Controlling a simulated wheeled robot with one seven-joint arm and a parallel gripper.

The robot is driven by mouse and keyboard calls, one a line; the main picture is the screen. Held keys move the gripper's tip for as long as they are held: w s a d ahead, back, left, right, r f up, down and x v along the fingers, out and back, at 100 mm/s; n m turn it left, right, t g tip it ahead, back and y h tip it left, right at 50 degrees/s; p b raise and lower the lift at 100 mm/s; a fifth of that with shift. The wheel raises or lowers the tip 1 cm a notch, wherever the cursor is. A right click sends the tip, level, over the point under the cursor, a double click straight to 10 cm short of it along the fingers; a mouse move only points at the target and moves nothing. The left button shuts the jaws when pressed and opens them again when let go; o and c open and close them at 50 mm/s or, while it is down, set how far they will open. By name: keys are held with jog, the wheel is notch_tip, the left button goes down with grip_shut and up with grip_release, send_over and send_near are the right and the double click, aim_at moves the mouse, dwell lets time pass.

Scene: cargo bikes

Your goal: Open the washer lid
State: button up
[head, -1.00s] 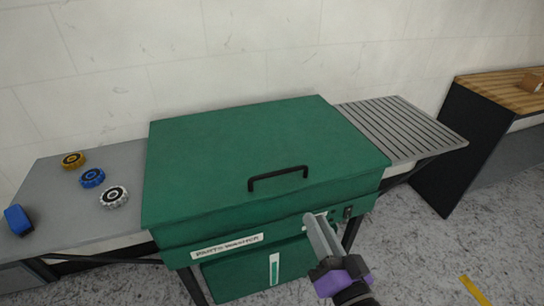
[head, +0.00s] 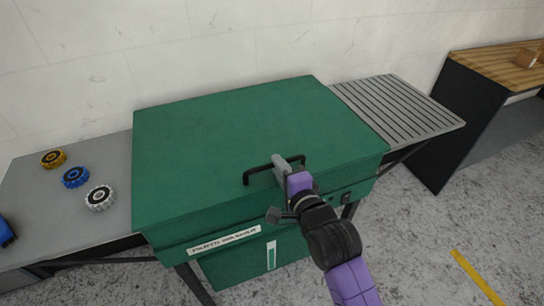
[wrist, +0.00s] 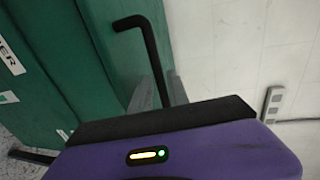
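The parts washer is a green cabinet with a wide flat green lid (head: 240,120), which lies closed. A black bar handle (head: 258,168) stands near the lid's front edge; the wrist view shows its bent end and bar (wrist: 138,22). My gripper (head: 280,165) is at the handle, over the right part of its bar. In the wrist view my gripper's grey fingers (wrist: 160,92) are apart, with the handle bar running between them. The purple hand hides the fingers' lower ends and part of the bar. Firm contact on the bar is not visible.
A grey side table (head: 100,225) on the left holds yellow, blue and white round parts (head: 75,177) and a blue object at the edge. A slatted grey drain shelf (head: 400,110) is at right. A wood-topped bench (head: 495,70) stands farther right. Open floor lies in front.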

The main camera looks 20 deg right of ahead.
jog(key=w, duration=0.2)
jog(key=w+f, duration=0.1)
jog(key=w, duration=0.1)
jog(key=shift+w, duration=0.4)
grip_shut()
dwell(1.1)
